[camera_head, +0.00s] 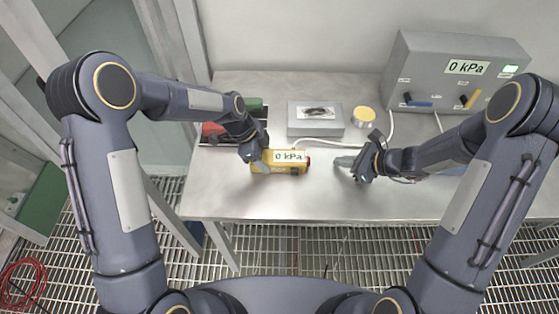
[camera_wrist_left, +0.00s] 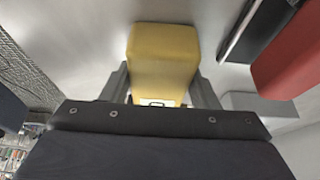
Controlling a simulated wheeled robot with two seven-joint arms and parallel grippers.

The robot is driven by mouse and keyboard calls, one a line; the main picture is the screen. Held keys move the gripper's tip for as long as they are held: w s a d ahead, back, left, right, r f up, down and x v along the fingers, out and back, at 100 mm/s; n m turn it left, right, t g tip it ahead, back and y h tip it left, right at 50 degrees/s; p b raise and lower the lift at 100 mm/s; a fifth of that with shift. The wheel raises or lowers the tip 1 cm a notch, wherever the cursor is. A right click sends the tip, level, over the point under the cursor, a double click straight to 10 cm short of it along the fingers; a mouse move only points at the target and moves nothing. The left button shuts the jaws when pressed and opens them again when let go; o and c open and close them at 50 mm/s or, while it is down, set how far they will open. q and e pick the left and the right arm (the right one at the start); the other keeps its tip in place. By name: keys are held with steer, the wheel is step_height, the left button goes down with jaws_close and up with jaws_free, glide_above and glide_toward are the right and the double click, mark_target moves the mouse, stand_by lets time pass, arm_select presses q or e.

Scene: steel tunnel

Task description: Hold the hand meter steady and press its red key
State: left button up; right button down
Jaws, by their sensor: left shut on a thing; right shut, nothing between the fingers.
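The hand meter (camera_head: 279,168) is a yellow box with a white "0 kPa" display, lying on the steel table in the head view. Its red key (camera_head: 307,161) shows at its right end. My left gripper (camera_head: 258,164) is shut on the meter's left end. In the left wrist view the yellow meter body (camera_wrist_left: 163,62) sits between the two grey fingers (camera_wrist_left: 162,88); its display is mostly hidden there. My right gripper (camera_head: 343,163) is shut and empty, a short way right of the red key, pointing toward it and apart from it.
A grey box (camera_head: 315,130) with a dark patch on top and a yellow round item (camera_head: 364,115) stand behind the meter. A large grey console (camera_head: 440,62) reads "0 kPa" at the back right. Red (camera_head: 213,128) and green (camera_head: 252,103) blocks lie back left. The table front (camera_head: 300,204) is clear.

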stand_by(0.3)
arm_select(q)
steer(key=o, duration=1.2)
steer(key=shift+c, duration=0.2)
steer(key=shift+r, duration=0.1)
